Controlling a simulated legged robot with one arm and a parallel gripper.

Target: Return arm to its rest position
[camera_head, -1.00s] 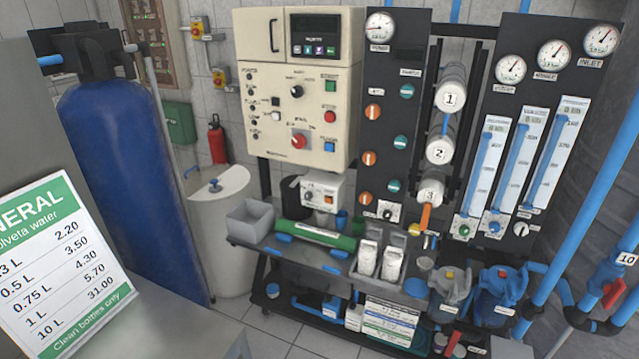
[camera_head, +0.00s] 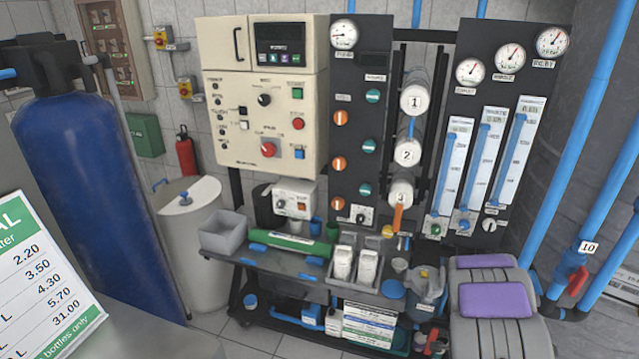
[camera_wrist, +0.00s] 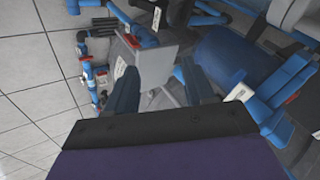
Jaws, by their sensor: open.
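My arm (camera_head: 497,312), grey with purple panels, shows at the lower right of the head view, in front of the lower right part of the rack. Its gripper cannot be made out in that view. In the wrist view my gripper (camera_wrist: 160,82) shows as two dark fingers spread apart with a gap between them. No held object shows between the fingers. Beyond them are tiled floor, a grey box-like part (camera_wrist: 145,68) and blue pipes and fittings, seen tilted. Whether the fingers touch anything there is unclear.
The osmosis rack (camera_head: 352,115) with panels and gauges fills the middle. A low bench (camera_head: 265,262) holds a grey bin (camera_head: 222,232) and a green cylinder (camera_head: 287,243). Blue pipes (camera_head: 585,190) with a red-handled valve stand right. A blue tank (camera_head: 95,195) and price sign (camera_head: 45,275) are left.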

